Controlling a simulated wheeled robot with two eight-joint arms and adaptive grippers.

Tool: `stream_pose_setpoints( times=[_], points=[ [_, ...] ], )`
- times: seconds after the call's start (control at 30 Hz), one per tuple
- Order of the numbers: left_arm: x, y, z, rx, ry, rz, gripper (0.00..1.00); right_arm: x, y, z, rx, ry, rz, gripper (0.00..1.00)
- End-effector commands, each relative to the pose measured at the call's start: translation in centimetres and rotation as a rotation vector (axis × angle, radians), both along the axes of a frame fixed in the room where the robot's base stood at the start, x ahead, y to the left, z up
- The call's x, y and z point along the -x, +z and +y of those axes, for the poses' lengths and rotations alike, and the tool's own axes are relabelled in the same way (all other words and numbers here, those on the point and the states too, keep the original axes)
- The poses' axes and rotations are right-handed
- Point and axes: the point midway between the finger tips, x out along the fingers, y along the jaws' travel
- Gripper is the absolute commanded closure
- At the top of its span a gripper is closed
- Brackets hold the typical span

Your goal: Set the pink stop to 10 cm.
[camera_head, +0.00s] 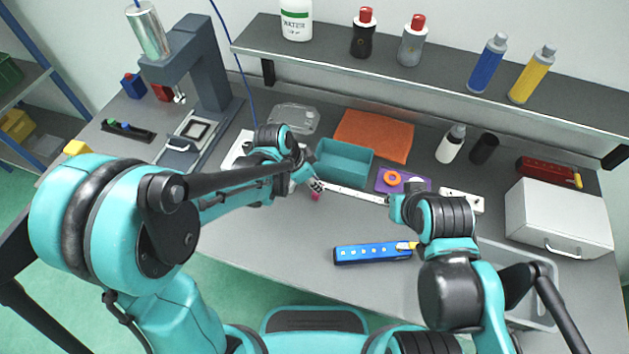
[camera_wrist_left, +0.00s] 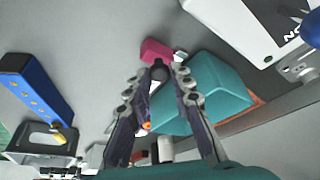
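The pink stop (camera_head: 316,196) is a small block beside the left gripper's tips, near the left end of a pale metal strip (camera_head: 352,193), perhaps a ruler. In the left wrist view the pink stop (camera_wrist_left: 156,51) lies just beyond my left fingertips, with a dark round knob (camera_wrist_left: 160,70) in front of it, between the tips. My left gripper (camera_head: 311,182) has its fingers spread, and they show apart in the wrist view (camera_wrist_left: 159,76). My right gripper is mostly hidden by its own arm near the strip's right end; its fingers cannot be made out. Scale marks are unreadable.
A teal bin (camera_head: 343,162) stands just behind the strip. A purple block with an orange ring (camera_head: 393,178) is to its right. A blue tool (camera_head: 372,253) lies in front. A white box (camera_head: 557,216) stands at right. The bench front left of the blue tool is clear.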

Motion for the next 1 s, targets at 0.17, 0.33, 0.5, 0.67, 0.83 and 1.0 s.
stream_pose_setpoints(
  times=[0.17, 0.33, 0.5, 0.67, 0.83, 1.0],
  points=[
    [0.1, 0.0, -0.2, 0.000, -0.001, 0.000, 1.00, 0.0, 0.0, 0.0, 0.000, 0.000, 0.000, 1.00],
    [1.0, -0.1, -3.0, -0.001, -0.009, 0.000, 1.00, 0.0, -0.2, 0.0, 0.000, 0.000, 0.000, 1.00],
    [2.3, -0.1, -7.1, 0.000, -0.008, 0.001, 1.00, 0.0, -0.4, 0.0, 0.000, 0.000, 0.000, 1.00],
    [3.0, -0.1, -9.2, 0.000, -0.004, 0.001, 1.00, 0.0, -0.5, 0.0, 0.000, 0.000, 0.000, 1.00],
    [3.2, 0.0, -9.6, 0.000, 0.000, 0.001, 1.00, 0.0, -0.5, 0.0, 0.000, 0.000, 0.000, 1.00],
    [3.1, 0.0, -9.6, 0.000, 0.000, 0.001, 1.00, 0.0, -0.5, 0.0, 0.000, 0.000, 0.000, 1.00]
  ],
)
